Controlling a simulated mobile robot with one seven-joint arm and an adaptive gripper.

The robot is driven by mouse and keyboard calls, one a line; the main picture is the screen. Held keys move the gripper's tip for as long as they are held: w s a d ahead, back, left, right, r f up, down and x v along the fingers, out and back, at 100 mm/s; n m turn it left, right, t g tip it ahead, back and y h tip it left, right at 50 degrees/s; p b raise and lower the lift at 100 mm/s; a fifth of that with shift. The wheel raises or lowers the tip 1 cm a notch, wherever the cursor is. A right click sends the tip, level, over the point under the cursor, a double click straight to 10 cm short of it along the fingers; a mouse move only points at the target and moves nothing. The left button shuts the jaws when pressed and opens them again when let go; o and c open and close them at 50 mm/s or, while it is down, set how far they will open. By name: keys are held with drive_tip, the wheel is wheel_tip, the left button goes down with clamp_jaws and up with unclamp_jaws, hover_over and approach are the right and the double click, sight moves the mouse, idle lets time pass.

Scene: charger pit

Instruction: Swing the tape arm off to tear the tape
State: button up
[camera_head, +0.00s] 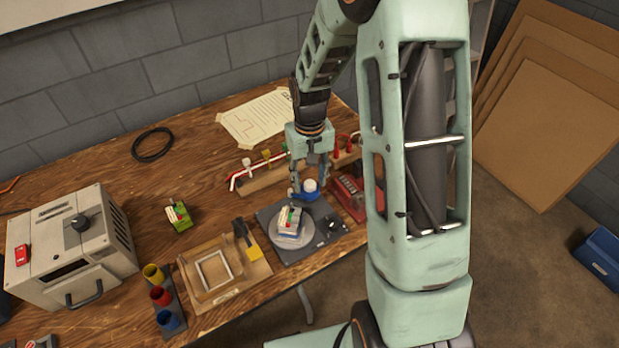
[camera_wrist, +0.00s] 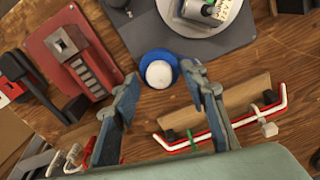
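The blue tape roll with a white cap (camera_head: 311,185) is at the back edge of a dark base plate (camera_head: 275,216). In the wrist view the white-capped blue roll (camera_wrist: 158,72) appears beyond and between the fingertips. My gripper (camera_head: 307,180) is over the roll, pointing down, with its fingers apart; I see no contact. In the wrist view my gripper (camera_wrist: 161,76) is open and empty. A round grey turntable (camera_head: 290,236) on the plate carries a small white, blue and green block (camera_head: 290,218). Any arm link under the roll cannot be made out.
A red device (camera_head: 348,198) stands right of the plate. A wooden tray (camera_head: 200,292) and colored cups (camera_head: 160,296) are to the left. The table's back left is fairly clear.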

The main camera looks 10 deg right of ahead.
sight(309, 183)
drive_tip(key=shift+r, duration=0.1)
wheel_tip(309, 183, up, 12)
idle(0.5)
